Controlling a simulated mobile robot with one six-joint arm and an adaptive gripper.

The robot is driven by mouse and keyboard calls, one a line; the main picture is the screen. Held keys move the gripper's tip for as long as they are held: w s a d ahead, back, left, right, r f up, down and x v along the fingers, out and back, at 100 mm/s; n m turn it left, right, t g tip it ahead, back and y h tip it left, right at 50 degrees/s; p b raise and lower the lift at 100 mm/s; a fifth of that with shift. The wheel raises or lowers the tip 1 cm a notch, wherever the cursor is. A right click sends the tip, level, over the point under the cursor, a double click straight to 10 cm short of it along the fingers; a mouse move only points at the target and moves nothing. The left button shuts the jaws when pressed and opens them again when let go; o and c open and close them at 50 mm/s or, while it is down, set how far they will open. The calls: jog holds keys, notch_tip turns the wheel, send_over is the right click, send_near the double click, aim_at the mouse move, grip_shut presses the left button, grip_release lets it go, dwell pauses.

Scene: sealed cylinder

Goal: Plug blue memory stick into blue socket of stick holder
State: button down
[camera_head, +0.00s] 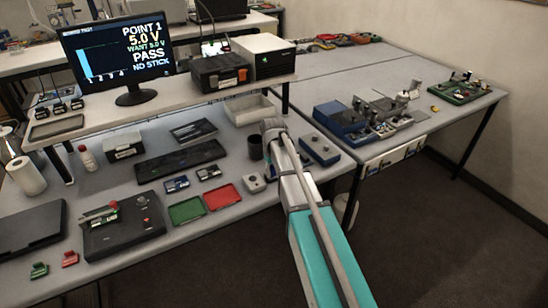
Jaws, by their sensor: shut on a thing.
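My arm reaches in from the bottom right over the bench, and its grey wrist end is near the dark cup. My gripper's fingers are hidden behind the arm's end, so I cannot see what is between them. I cannot make out a blue memory stick for certain. A small dark item with blue on it (177,184) lies in front of the keyboard. A similar dark item (208,173) lies to its right. I cannot tell which thing is the stick holder, and its blue socket is not visible. The monitor (118,55) reads "PASS" and "NO STICK".
A green tray (186,211) and a red tray (223,197) lie left of my arm. A black tester box (123,225) is farther left. A dark cup (256,148) and a blue box (320,150) stand close to my wrist. A shelf crosses behind.

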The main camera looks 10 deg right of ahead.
jog(key=shift+a, duration=0.1)
dwell(0.3)
jog(key=w, duration=0.5)
jog(key=w+d, duration=0.1)
jog(key=w, duration=0.2)
jog(key=shift+d, duration=0.1)
jog(key=shift+s+r, duration=0.1)
jog(key=shift+f+b, duration=2.8)
jog(key=shift+f, duration=0.1)
jog(key=shift+f+b, duration=0.7)
dwell(0.9)
